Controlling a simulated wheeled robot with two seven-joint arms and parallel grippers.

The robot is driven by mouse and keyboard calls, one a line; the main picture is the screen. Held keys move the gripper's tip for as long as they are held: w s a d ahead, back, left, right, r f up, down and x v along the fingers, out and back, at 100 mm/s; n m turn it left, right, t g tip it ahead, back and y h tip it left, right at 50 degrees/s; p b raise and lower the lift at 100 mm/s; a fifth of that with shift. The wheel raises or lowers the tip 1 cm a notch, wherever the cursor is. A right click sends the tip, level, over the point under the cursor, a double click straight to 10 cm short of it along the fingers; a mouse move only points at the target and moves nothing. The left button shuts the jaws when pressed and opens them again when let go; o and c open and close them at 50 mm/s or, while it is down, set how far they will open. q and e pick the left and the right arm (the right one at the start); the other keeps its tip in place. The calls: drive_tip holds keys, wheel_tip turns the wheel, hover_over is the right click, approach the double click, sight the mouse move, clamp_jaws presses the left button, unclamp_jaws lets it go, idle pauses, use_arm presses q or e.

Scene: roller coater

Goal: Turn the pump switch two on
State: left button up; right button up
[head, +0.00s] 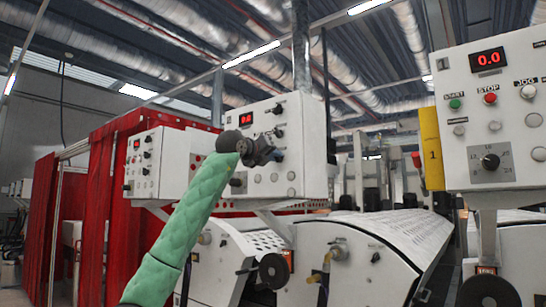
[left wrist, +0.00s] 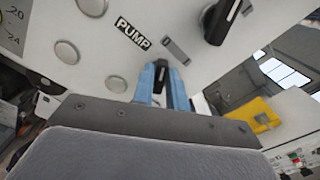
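A white control box (head: 315,135) with a red display stands mid-picture in the head view. My left arm, in a green sleeve, reaches up to its front. My left gripper (head: 262,150) is at the box's lower switches and hides part of them. In the left wrist view the two blue fingers (left wrist: 164,88) stand close together on either side of a black switch knob (left wrist: 161,74), seemingly closed on it. The PUMP label (left wrist: 133,33) is above left of that knob. Another black switch (left wrist: 222,20) is to the upper right, clear of the fingers. No number for either switch is readable.
Another box (head: 155,163) and red curtains (head: 98,200) are at left. White machine covers (head: 345,250) lie below.

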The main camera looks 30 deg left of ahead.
use_arm(q)
clamp_jaws()
use_arm(e)
drive_tip(key=shift+r, duration=0.1)
use_arm(q)
drive_tip(key=m+p, duration=0.3)
drive_tip(key=m, duration=0.9)
drive_tip(key=shift+d, duration=0.2)
use_arm(e)
drive_tip(key=s+d+r+g+h, duration=0.1)
drive_tip(key=d+r, duration=0.3)
drive_tip(key=shift+s+r, duration=0.35)
drive_tip(key=shift+r, duration=0.05)
drive_tip(key=shift+d, duration=0.15)
use_arm(q)
drive_tip(key=o, duration=0.5)
unclamp_jaws()
use_arm(e)
drive_tip(key=shift+a, duration=0.2)
use_arm(q)
drive_tip(key=shift+o, duration=0.2)
